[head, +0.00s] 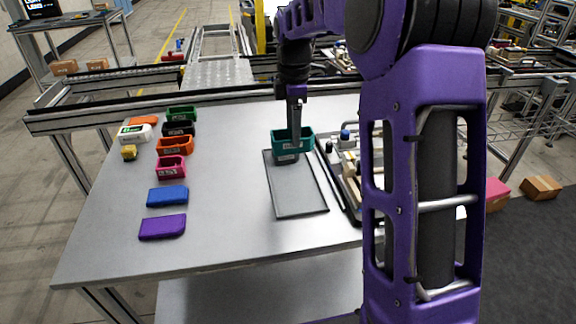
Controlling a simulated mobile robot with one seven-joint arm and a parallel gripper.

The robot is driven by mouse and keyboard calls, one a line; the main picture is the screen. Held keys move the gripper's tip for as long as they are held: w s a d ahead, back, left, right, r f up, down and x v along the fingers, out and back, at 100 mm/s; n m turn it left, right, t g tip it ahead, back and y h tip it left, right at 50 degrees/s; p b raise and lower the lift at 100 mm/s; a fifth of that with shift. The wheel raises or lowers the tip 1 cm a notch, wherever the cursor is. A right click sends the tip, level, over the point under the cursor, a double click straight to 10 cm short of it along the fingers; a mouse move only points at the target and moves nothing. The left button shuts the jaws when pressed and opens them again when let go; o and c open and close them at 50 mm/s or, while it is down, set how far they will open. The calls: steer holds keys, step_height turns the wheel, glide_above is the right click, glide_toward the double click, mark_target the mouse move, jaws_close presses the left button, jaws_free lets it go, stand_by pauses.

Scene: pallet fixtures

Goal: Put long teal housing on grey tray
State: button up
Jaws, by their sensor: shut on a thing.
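The long teal housing (304,145) is in my gripper (294,136), over the far end of the grey tray (303,196). The gripper points down and is shut on the housing. A dark shape shows just under the housing on the tray's far end; it looks like a shadow or reflection. I cannot tell whether the housing touches the tray. The grey tray is a flat rectangle on the right part of the table. The rest of its surface is bare.
Several housings stand at the table's left, among them a pink one (171,167), a blue one (167,196) and a purple one (162,227). A fixture (345,165) with parts stands right of the tray. The table (225,190) is clear between the housings and the tray.

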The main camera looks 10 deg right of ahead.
steer(key=shift+w, duration=0.25)
steer(key=shift+w+f, duration=0.1)
steer(key=shift+f, duration=0.2)
step_height(320, 180, down, 9)
steer(key=shift+f+b, duration=0.15)
steer(key=shift+b, duration=0.9)
steer(key=shift+f, duration=0.1)
steer(key=o, duration=1.5)
step_height(320, 180, up, 12)
steer(key=shift+r+p, duration=0.1)
steer(key=shift+p, duration=1.1)
